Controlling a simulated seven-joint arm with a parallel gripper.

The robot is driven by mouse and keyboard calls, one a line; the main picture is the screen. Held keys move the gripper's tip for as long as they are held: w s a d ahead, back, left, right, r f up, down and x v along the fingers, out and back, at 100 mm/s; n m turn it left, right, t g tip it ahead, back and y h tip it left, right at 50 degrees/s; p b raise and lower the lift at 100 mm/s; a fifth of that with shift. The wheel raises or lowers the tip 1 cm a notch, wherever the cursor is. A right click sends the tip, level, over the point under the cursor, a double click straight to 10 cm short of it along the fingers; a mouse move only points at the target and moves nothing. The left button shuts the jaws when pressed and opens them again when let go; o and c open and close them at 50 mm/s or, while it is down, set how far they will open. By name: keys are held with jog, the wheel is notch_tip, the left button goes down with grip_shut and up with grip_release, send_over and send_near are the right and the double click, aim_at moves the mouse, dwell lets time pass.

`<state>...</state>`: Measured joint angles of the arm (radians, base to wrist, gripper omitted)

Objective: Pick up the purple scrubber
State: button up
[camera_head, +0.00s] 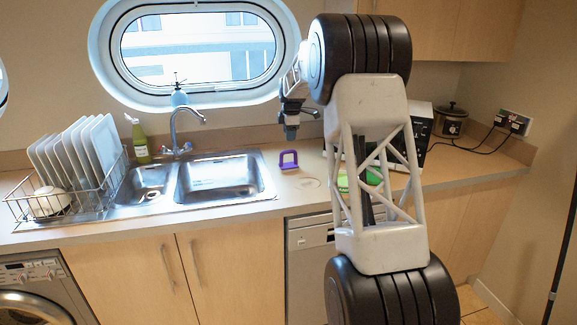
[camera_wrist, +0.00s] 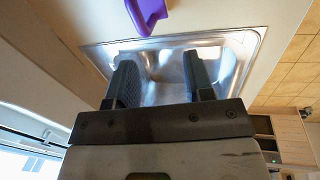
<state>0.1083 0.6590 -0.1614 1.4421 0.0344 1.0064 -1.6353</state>
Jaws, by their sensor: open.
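The purple scrubber (camera_head: 288,159) stands on the counter just right of the sink in the head view. It has a loop-shaped handle. In the wrist view part of the scrubber (camera_wrist: 146,12) shows at the top edge, cut off by the frame. My gripper (camera_head: 291,132) is above and close to the scrubber in the head view, apart from it. In the wrist view my gripper (camera_wrist: 160,82) has its two dark fingers spread with nothing between them, and the sink shows behind them.
The sink (camera_head: 219,190) with its tap (camera_head: 174,128) lies left of the scrubber. A green item (camera_head: 371,176), a flat pale round thing (camera_head: 307,183) and a slow cooker (camera_head: 451,122) are to the right.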

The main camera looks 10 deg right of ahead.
jog(key=n, duration=0.1)
send_over(288, 151)
notch_tip(288, 151, down, 3)
jog(key=shift+s+d+f, duration=0.2)
jog(key=shift+s+d, duration=0.1)
jog(key=shift+d, duration=0.05)
jog(key=shift+w+f, duration=0.25)
jog(key=shift+f, duration=1)
jog(key=shift+f, duration=0.15)
jog(key=shift+w+a+f, duration=0.1)
jog(key=shift+w+f, duration=0.1)
jog(key=shift+f, duration=1.05)
jog(key=shift+w+a+f, duration=0.1)
jog(key=shift+w+f, duration=0.1)
jog(key=shift+f, duration=1)
jog(key=shift+c, duration=0.3)
grip_shut()
